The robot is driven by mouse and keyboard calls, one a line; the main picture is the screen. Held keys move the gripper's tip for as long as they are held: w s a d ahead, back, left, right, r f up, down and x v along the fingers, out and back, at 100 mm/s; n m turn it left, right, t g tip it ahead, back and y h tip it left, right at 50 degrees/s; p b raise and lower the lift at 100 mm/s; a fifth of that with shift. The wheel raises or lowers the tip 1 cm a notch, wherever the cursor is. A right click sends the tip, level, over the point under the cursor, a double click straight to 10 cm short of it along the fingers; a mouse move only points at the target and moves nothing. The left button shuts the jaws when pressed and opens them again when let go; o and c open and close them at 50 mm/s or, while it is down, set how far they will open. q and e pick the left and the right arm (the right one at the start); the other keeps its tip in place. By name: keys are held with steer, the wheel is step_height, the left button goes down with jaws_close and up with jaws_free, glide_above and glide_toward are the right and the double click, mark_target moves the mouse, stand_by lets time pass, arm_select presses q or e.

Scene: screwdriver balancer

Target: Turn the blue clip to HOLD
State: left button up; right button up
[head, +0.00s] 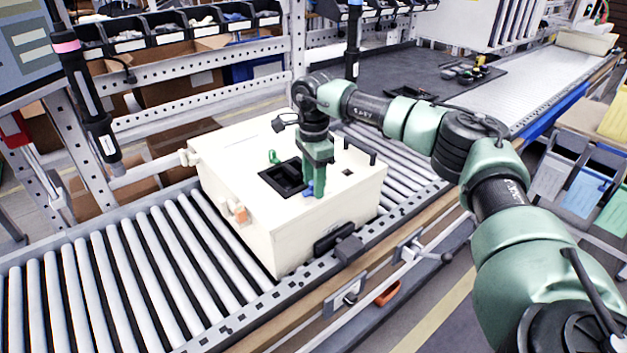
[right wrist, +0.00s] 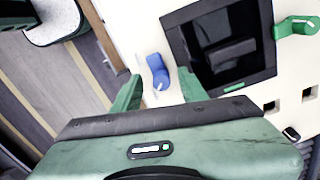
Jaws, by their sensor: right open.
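The blue clip (head: 308,188) sits on the top face of a cream box (head: 235,165), beside a black recessed panel (head: 283,180). In the right wrist view the blue clip (right wrist: 157,72) is a small lever with a rounded end, next to a short white mark on the box. My right gripper (head: 314,190) points down over it. In the right wrist view its green fingers (right wrist: 160,90) are open, one on each side of the clip, with gaps to it. No HOLD label is readable. My left gripper is not in view.
A green clip (head: 273,157) stands across the panel; it also shows in the right wrist view (right wrist: 297,25). The box rests on a roller conveyor (head: 120,270). A pink-ringed screwdriver (head: 88,100) hangs at left, a blue-ringed one (head: 353,40) behind. Parts bins line the back.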

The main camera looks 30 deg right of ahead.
steer(key=shift+w, duration=0.1)
steer(key=c, duration=0.7)
jaws_close()
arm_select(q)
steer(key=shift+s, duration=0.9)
arm_select(e)
steer(key=shift+m, duration=0.3)
steer(key=m+p, duration=0.1)
steer(key=m, duration=0.2)
steer(key=shift+m, duration=0.3)
steer(key=m+p, duration=0.1)
steer(key=m, duration=0.3)
steer(key=shift+a+m, duration=0.1)
steer(key=shift+m, duration=0.2)
steer(key=m, duration=0.4)
steer(key=shift+r+p, duration=0.1)
steer(key=shift+p, duration=0.3)
arm_select(q)
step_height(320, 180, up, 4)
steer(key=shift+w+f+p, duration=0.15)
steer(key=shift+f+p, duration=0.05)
steer(key=shift+p, duration=0.2)
arm_select(e)
steer(key=m, duration=0.5)
steer(key=shift+w, duration=0.1)
